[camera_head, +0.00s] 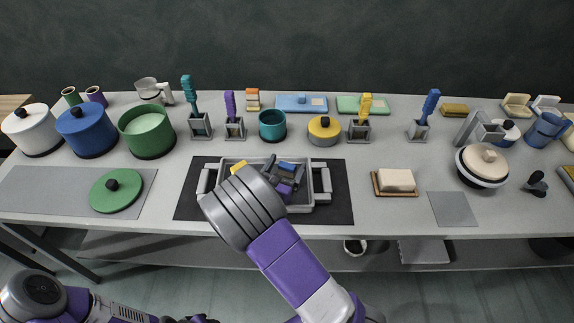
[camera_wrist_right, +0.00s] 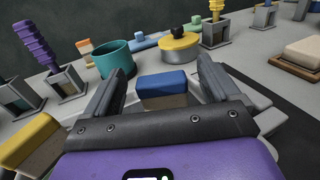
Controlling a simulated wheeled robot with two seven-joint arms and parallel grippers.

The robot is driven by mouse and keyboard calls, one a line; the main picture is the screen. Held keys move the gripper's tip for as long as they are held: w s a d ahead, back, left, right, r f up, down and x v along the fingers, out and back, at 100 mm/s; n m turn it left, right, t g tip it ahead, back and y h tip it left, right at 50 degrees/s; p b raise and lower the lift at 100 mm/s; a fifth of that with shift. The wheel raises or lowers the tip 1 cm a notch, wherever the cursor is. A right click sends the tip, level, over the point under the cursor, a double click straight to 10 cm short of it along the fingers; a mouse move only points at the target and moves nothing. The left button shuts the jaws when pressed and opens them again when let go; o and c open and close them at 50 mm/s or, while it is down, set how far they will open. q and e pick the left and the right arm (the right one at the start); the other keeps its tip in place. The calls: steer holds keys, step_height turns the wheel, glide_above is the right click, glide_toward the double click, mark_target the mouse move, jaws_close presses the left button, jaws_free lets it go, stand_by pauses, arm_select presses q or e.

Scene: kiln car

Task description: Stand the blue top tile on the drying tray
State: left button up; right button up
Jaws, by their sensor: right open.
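A block with a blue top and brownish side (camera_wrist_right: 163,88) lies in a grey two-handled container (camera_head: 326,186). In the head view its blue top (camera_head: 287,165) shows only in part beside my fingers. My right gripper (camera_head: 283,172) is over the container. In the right wrist view, its two dark fingers (camera_wrist_right: 160,66) are spread apart, with the block between and beyond them, and nothing is visibly gripped. I cannot tell which item is the drying tray; a light blue tray (camera_head: 290,103) and a pale green tray (camera_head: 350,104) lie at the back. My left gripper cannot be made out.
A yellow-topped block (camera_wrist_right: 30,141) also lies in the container. A dark mat (camera_head: 342,205) is under it. A teal pot (camera_head: 272,126) and a yellow-lidded pot (camera_head: 324,132) stand behind. A butter-like block on a board (camera_head: 395,180) is to the right. A grey mat (camera_head: 452,209) is bare.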

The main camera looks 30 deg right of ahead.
steer(key=shift+p+v, duration=0.6)
steer(key=shift+v, duration=3.15)
steer(key=p+v, duration=0.1)
steer(key=v, duration=0.6)
steer(key=shift+s+a, duration=0.15)
steer(key=shift+a, duration=0.1)
